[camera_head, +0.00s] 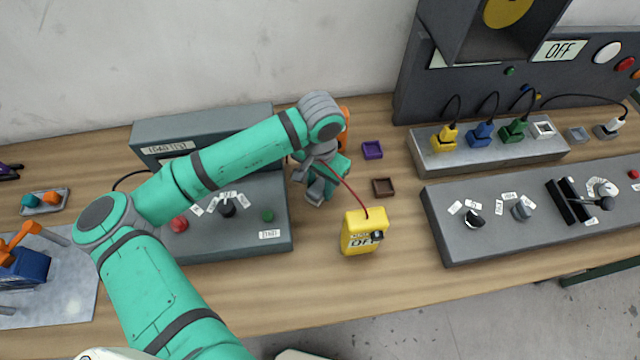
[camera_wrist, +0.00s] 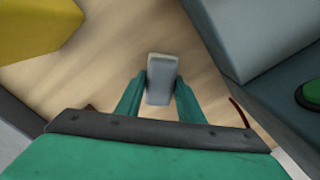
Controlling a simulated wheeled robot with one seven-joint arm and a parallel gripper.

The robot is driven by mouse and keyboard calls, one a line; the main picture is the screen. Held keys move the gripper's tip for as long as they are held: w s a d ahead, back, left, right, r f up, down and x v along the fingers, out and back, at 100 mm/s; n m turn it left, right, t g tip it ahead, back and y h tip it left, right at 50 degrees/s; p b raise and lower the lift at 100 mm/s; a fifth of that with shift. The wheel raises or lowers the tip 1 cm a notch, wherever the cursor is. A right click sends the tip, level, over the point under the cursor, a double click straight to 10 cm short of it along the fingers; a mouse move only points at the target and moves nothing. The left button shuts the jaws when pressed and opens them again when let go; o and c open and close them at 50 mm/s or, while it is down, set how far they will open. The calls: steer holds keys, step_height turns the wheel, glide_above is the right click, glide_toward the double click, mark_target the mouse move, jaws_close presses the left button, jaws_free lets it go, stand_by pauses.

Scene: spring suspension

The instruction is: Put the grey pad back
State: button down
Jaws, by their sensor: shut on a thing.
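The grey pad (camera_wrist: 162,66) is a small pale grey block in the wrist view. It sits between the two teal fingers of my gripper (camera_wrist: 160,84), which are shut on it. In the head view my gripper (camera_head: 318,190) is low over the table, between the left grey console and the yellow box, and my arm partly hides it. The pad is hard to tell from the gripper there. Whether the pad touches the table is unclear.
A grey console (camera_head: 250,205) is close on the left. Small purple (camera_head: 372,149) and brown (camera_head: 383,187) square pieces lie to the right. A grey square (camera_head: 578,135) lies far right. The front table strip is clear.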

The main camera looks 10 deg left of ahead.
mark_target(320, 185)
steer(key=shift+f, duration=0.2)
steer(key=shift+s+f, duration=0.15)
steer(key=shift+f, duration=0.3)
steer(key=c, duration=1.2)
jaws_free()
steer(key=shift+r, duration=0.35)
step_height(320, 185, up, 13)
steer(key=shift+f, duration=0.15)
